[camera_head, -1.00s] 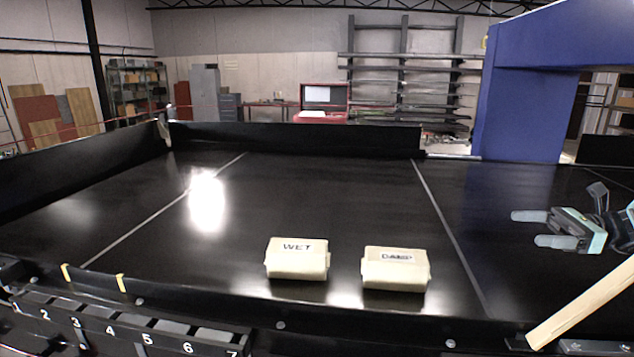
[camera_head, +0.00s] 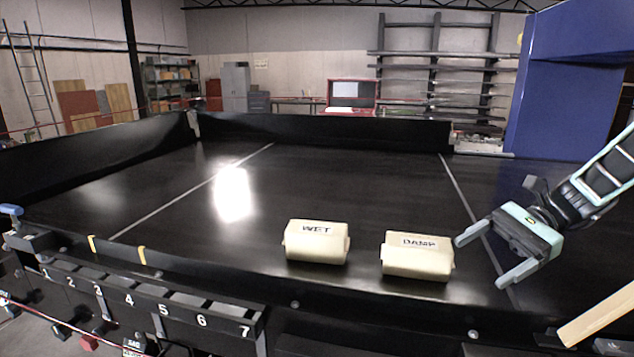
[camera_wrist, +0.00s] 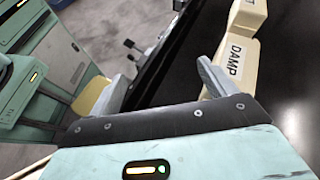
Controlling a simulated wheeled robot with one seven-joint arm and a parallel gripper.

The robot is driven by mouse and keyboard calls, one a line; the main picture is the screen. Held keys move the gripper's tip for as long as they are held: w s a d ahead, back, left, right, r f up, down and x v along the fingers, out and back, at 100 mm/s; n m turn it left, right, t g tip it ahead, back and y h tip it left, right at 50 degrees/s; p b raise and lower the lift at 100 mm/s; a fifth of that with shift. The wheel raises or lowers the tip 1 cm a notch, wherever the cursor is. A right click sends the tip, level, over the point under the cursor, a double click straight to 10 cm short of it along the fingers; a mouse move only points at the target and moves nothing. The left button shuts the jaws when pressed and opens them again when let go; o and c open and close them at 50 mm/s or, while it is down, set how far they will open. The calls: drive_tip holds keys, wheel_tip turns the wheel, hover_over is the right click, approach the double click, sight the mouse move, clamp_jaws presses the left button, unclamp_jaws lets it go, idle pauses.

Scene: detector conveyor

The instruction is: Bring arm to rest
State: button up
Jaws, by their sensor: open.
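My gripper (camera_head: 487,260) is open and empty at the right of the head view. Its two grey fingers point left, over the belt's near right part. A cream box labelled DAMP (camera_head: 417,262) sits on the black belt just left of the fingertips. A cream box labelled WET (camera_head: 316,247) sits to its left, with a gap between them. In the wrist view, the DAMP box (camera_wrist: 236,68) shows beyond the right finger, which hides part of it. I cannot tell from these views whether that finger touches the box.
The black conveyor belt (camera_head: 330,185) has raised dark walls at the back and left. A numbered rack (camera_head: 150,302) runs along the near left edge. A blue frame (camera_head: 560,100) stands at the back right. A pale wooden bar (camera_head: 597,315) slants at the lower right. The belt's middle is clear.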

drive_tip(key=s+a+f+n+h+b, duration=0.1)
drive_tip(key=s+a+n, duration=0.1)
drive_tip(key=a, duration=0.1)
drive_tip(key=s+a+f+n+g+h+b, duration=0.1)
drive_tip(key=s+a+f+h, duration=0.1)
drive_tip(key=a, duration=0.1)
drive_tip(key=s+a+f+n+g+h, duration=0.1)
drive_tip(key=s+a+n, duration=0.1)
drive_tip(key=s+a, duration=0.1)
drive_tip(key=shift+a+f+n+b, duration=0.3)
drive_tip(key=shift+a+b, duration=0.05)
drive_tip(key=shift+b, duration=0.05)
drive_tip(key=s+a+f+n+t+h+b, duration=0.2)
drive_tip(key=s+a+f+n+h+b, duration=0.1)
drive_tip(key=s+n, duration=0.5)
drive_tip(key=s+a+f+n+t+h+b, duration=0.2)
drive_tip(key=s+a+f+n+h+b, duration=0.2)
drive_tip(key=s+n, duration=0.4)
wheel_tip(320, 180, down, 3)
drive_tip(key=shift+s+a+r+h, duration=0.1)
drive_tip(key=shift+s+a+h, duration=0.1)
drive_tip(key=shift+s+h, duration=0.45)
